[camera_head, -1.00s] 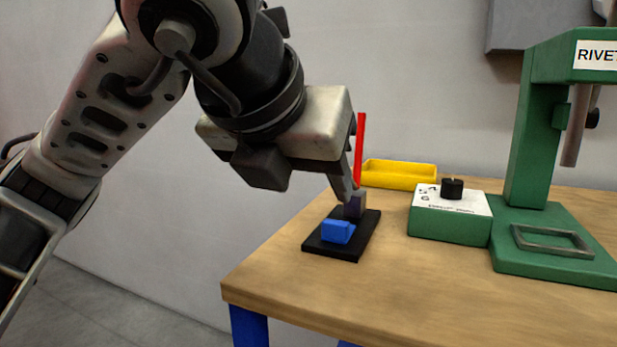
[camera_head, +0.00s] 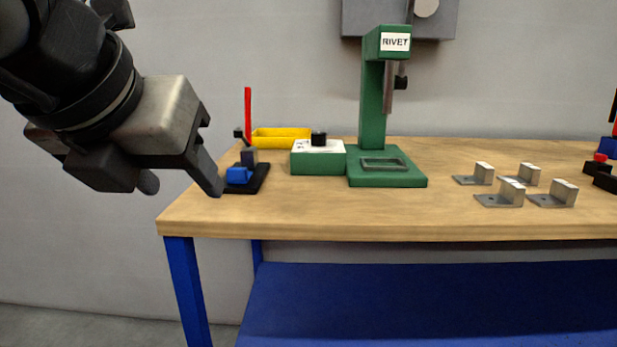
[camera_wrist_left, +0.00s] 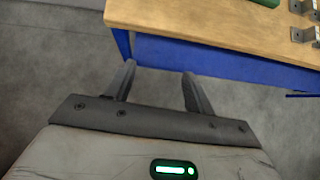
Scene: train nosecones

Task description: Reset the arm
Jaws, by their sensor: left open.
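My left gripper (camera_head: 180,190) is in the upper left of the head view, in the air off the left end of the table. In the left wrist view its two fingers (camera_wrist_left: 156,82) stand apart with nothing between them, above the grey floor. The wooden table (camera_head: 330,215) has blue legs and its left corner shows beyond the fingers. My right gripper is not in any view.
A black fixture with a blue block (camera_head: 239,175) and a red upright lever (camera_head: 248,113) stands at the table's left end, close behind the gripper. A yellow tray (camera_head: 281,133), a green control box (camera_head: 318,160), a green rivet press (camera_head: 372,110) and several metal brackets (camera_head: 500,196) stand further right.

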